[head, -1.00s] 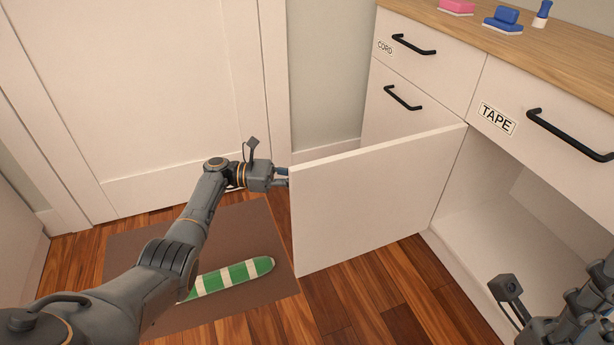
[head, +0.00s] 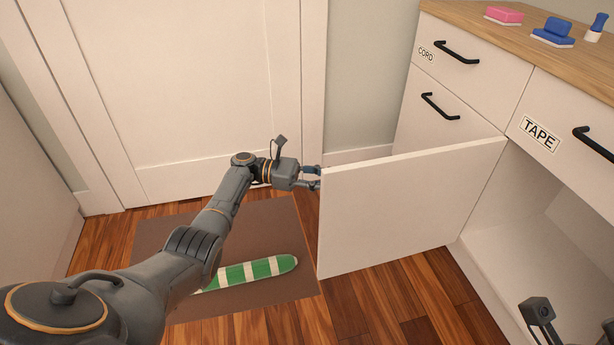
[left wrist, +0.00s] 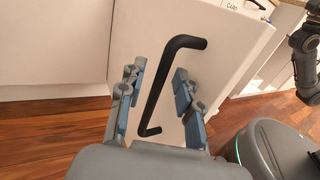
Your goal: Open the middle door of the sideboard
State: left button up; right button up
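The sideboard's middle door (head: 410,205), a plain white panel, stands wide open, swung out from the left side of the compartment under the TAPE drawer (head: 540,134). The white compartment inside (head: 515,250) shows empty where visible. My left gripper (head: 314,179) is at the door's free edge, on its outer face. In the left wrist view the black bar handle (left wrist: 170,85) of the door lies between the two spread fingers (left wrist: 158,100), with gaps beside it. Only part of my right arm shows at the lower right; its fingers are out of view.
A green-and-white striped long object (head: 255,272) lies on the brown mat (head: 165,240) below my left arm. A white room door (head: 200,90) is behind. The CORD drawer (head: 470,62) is shut. Pink (head: 503,14) and blue (head: 553,31) items stand on the wooden top.

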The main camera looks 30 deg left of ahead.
pick_arm(q)
jog(key=v, duration=1.1)
